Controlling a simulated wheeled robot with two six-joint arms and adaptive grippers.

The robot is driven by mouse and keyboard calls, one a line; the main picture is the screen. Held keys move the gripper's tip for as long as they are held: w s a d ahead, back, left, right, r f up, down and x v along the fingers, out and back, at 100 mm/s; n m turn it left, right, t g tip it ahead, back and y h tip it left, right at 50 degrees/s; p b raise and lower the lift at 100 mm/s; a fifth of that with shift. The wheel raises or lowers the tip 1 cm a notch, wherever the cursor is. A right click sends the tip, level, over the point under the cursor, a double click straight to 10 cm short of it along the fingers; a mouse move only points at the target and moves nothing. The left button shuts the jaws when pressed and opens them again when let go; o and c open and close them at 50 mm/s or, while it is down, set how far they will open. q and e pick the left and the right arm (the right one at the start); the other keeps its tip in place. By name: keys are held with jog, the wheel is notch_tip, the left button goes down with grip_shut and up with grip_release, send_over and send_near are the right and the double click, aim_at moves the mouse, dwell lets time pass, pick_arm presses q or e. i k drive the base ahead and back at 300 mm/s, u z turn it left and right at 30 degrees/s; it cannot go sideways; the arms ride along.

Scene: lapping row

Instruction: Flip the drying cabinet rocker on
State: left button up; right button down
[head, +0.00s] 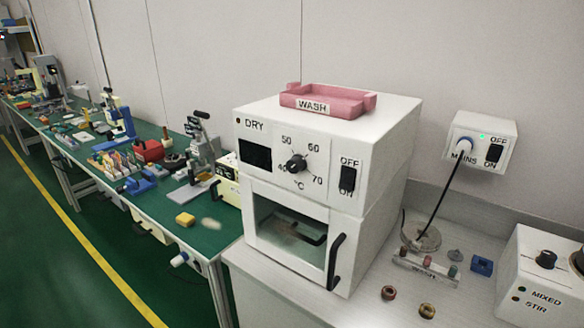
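The drying cabinet (384,150) is a white box labelled DRY, standing on a pale bench. Its black rocker (347,179) is at the right of the front panel, between the labels OFF above and ON below. Which way the rocker is tilted is too small to tell. The small lamp beside DRY looks dark, and the display is black. A temperature knob (296,164) marked 50, 60 and 70 sits left of the rocker. The cabinet door below, with a glass window and a black handle (335,262), is shut. Neither gripper is in view.
A pink WASH tray (329,103) lies on top of the cabinet. A wall MAINS box (480,141) with a green light and a plugged cord is at right. A white MIXED STIR box (537,285) and small parts stand on the bench. A green workbench (216,240) stretches left.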

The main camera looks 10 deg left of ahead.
aim_at(348, 175)
jog(key=z, duration=1.75)
jog(key=k, duration=0.35)
jog(key=u, duration=0.4)
